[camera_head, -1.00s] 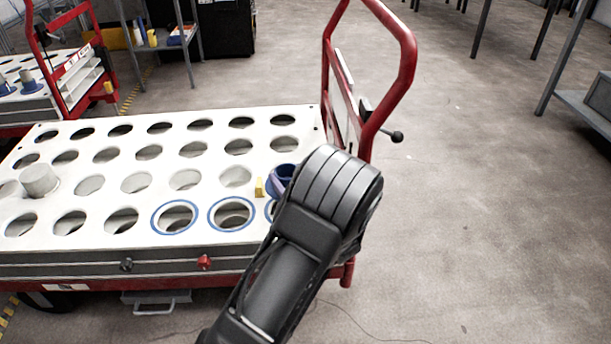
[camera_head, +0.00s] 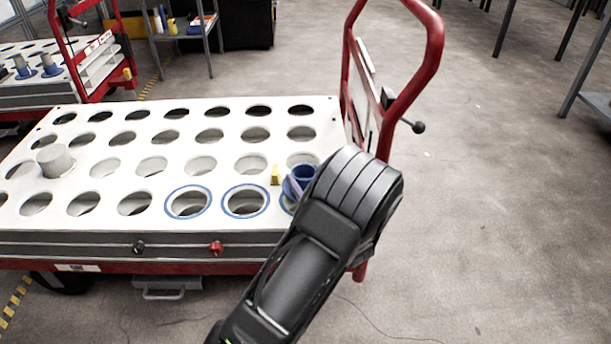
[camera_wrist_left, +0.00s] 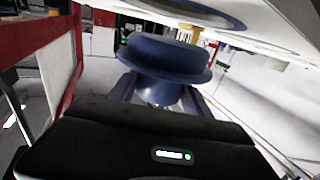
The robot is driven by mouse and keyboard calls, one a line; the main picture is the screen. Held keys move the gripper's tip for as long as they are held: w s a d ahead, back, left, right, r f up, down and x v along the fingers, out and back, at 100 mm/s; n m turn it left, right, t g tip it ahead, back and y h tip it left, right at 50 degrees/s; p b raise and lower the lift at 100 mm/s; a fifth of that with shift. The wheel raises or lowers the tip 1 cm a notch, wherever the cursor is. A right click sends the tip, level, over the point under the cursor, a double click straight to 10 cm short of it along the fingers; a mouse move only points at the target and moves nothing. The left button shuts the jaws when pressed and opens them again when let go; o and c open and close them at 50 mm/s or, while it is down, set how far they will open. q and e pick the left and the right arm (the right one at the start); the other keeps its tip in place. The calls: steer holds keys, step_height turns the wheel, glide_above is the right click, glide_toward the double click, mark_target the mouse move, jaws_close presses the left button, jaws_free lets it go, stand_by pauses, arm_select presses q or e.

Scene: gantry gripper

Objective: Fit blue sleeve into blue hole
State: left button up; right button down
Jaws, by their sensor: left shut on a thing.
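The blue sleeve (camera_head: 304,173), a short flanged tube, shows at the right end of the white cart top, partly hidden by my left arm. It also shows in the left wrist view (camera_wrist_left: 165,55). My left gripper (camera_wrist_left: 160,95) is shut on it, one finger on each side below the flange. In the head view the wrist hides most of this grip. Two blue-ringed holes (camera_head: 188,203) (camera_head: 245,201) lie in the front row. A third blue-ringed hole (camera_head: 287,203) is mostly covered by my arm, close to the sleeve. I cannot tell whether the sleeve touches the top.
A yellow piece (camera_head: 275,175) stands close left of the sleeve. A grey cylinder (camera_head: 55,160) stands at the cart's left. The red handle (camera_head: 432,50) rises at the right end. Another cart (camera_head: 75,70) stands behind left. The floor at right is clear.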

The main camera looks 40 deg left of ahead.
arm_select(q)
steer(key=shift+f+b, duration=0.4)
steer(key=shift+f, duration=0.45)
steer(key=shift+p, duration=0.3)
stand_by(1.0)
steer(key=shift+f+b, duration=1.2)
steer(key=shift+f, duration=0.45)
steer(key=o, duration=1.7)
steer(key=shift+c, duration=0.2)
steer(key=shift+s+d, duration=0.1)
steer(key=shift+d, duration=0.05)
steer(key=p+v, duration=0.2)
steer(key=v, duration=0.4)
steer(key=shift+d+r, duration=0.1)
steer(key=shift+d, duration=0.15)
steer(key=shift+s+d, duration=0.35)
steer(key=shift+d, duration=0.05)
